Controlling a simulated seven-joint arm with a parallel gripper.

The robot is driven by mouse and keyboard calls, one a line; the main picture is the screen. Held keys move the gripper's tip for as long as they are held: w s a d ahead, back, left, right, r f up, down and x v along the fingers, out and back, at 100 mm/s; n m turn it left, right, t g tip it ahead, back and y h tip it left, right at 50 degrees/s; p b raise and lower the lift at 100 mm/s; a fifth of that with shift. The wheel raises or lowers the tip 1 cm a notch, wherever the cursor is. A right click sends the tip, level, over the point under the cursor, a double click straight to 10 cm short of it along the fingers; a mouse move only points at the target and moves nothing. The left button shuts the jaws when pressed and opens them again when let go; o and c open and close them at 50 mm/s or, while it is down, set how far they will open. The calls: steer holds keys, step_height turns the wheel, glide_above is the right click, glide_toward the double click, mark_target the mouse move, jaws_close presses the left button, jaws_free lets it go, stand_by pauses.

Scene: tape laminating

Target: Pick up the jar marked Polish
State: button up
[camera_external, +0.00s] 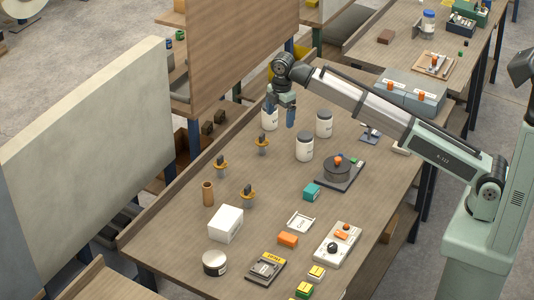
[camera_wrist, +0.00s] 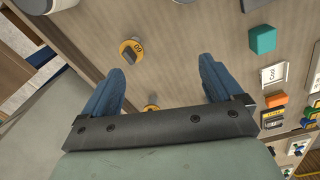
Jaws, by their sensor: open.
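Three white jars with dark lids stand upright on the bench in the external view: one behind my gripper (camera_external: 270,120), one in front (camera_external: 305,148) and one to the right (camera_external: 324,125). Their labels are too small to read, so I cannot tell which is marked Polish. My gripper (camera_external: 281,111) has two blue fingers spread apart, with nothing between them. It hangs over the bench and overlaps the leftmost jar, partly hiding it. In the wrist view my gripper (camera_wrist: 160,80) is open, and part of a white rounded object (camera_wrist: 42,5) shows at the top left corner.
Yellow-ringed black-handled tools (camera_external: 262,145) stand left of the jars. A dark round fixture (camera_external: 338,172) and a teal block (camera_external: 311,192) lie nearer the front right. A white box (camera_external: 226,224) and a brown cylinder (camera_external: 208,193) stand farther left. Bench (camera_external: 275,215) has clear patches between.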

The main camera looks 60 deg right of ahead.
steer(key=n, duration=0.2)
glide_above(305, 136)
steer(key=w, duration=0.3)
steer(key=s+n, duration=0.2)
steer(key=n, duration=0.1)
steer(key=shift+s+d+f, duration=0.1)
steer(key=shift+s+f, duration=0.05)
steer(key=shift+f, duration=0.25)
steer(key=n, duration=0.3)
steer(key=shift+s, duration=0.25)
steer(key=n, duration=0.3)
steer(key=shift+s+f+n, duration=0.1)
steer(key=shift+n, duration=0.2)
step_height(305, 136, down, 8)
steer(key=shift+f, duration=0.2)
steer(key=shift+d+f, duration=0.2)
steer(key=shift+f, duration=2.5)
steer(key=shift+c, duration=0.4)
steer(key=c, duration=1.2)
